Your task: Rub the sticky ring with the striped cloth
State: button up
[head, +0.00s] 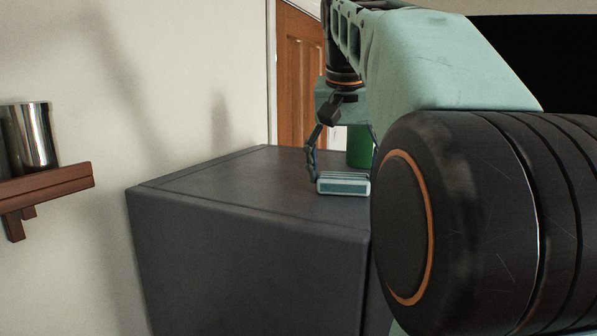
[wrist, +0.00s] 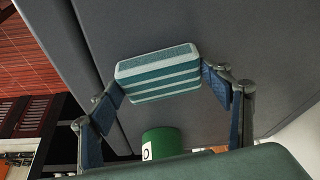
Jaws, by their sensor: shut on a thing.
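The striped cloth (head: 343,184) is a folded, block-like pad in teal and white. It is at or just above the dark stone counter; I cannot tell whether it touches. My gripper (head: 342,178) is shut on it, with one finger at each end.
A green can (head: 359,148) stands on the counter (head: 225,190) behind the cloth; the green can (wrist: 162,143) also shows in the wrist view. The counter's left part is bare. A metal cup (head: 38,135) stands on a wooden wall shelf (head: 50,183) at left.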

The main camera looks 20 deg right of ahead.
aim_at(326, 175)
jog(key=shift+w+a+f, duration=0.15)
jog(key=shift+w+a, duration=1.05)
jog(key=shift+a, duration=0.05)
jog(key=shift+w+a, duration=1.25)
jog(key=shift+w, duration=0.05)
notch_tip(326, 175, up, 6)
jog(key=shift+s, duration=0.1)
